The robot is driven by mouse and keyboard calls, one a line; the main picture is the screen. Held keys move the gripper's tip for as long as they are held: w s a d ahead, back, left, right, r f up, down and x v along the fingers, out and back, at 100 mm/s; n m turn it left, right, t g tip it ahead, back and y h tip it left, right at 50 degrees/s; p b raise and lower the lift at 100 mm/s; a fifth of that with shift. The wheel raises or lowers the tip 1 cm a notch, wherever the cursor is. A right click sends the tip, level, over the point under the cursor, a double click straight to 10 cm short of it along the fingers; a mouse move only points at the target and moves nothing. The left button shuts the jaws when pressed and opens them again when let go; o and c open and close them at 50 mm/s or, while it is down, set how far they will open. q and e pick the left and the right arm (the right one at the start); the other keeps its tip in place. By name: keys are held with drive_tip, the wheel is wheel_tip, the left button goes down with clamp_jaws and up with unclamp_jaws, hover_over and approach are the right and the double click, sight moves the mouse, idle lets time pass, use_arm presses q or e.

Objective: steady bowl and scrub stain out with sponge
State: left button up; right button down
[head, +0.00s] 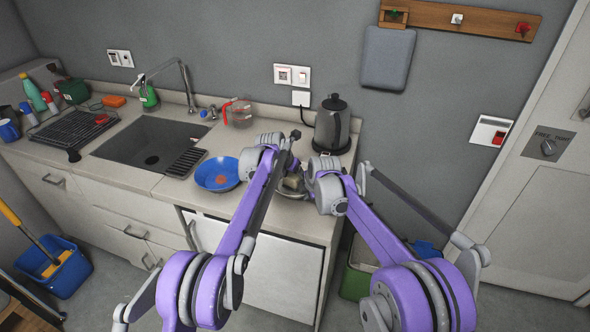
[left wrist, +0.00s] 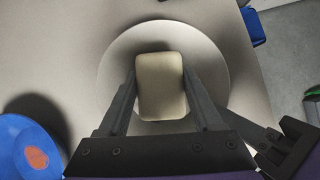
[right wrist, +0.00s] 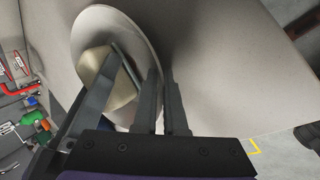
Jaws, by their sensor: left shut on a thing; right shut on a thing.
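A beige sponge (left wrist: 161,85) is held between the fingers of my left gripper (left wrist: 160,75). It is over the inside of a pale grey bowl (left wrist: 211,57) on the counter. In the head view the grey bowl (head: 288,194) is partly covered by my arms. My right gripper (right wrist: 163,75) is shut on the bowl's near rim in the right wrist view, where the sponge (right wrist: 95,70) also shows. A blue bowl (head: 205,185) with an orange patch inside stands to the left. The sponge hides part of the grey bowl's inside, and I see no clear stain there.
A black kettle (head: 333,128) stands behind the grey bowl, near the wall. The sink (head: 150,140) and dish rack (head: 72,128) are farther left. A glass jug (head: 240,113) stands at the back. The counter's right edge is close to the bowl.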

use_arm(q)
drive_tip(key=shift+f, duration=0.75)
idle(0.8)
drive_tip(key=shift+s+d, duration=0.1)
drive_tip(key=shift+d, duration=0.05)
drive_tip(key=shift+s+d, duration=0.15)
drive_tip(key=shift+d, duration=0.05)
drive_tip(key=shift+w+a, duration=0.5)
drive_tip(key=shift+a, duration=0.25)
drive_tip(key=shift+s+d, duration=0.1)
drive_tip(key=shift+s+d, duration=0.4)
drive_tip(key=shift+d, duration=0.25)
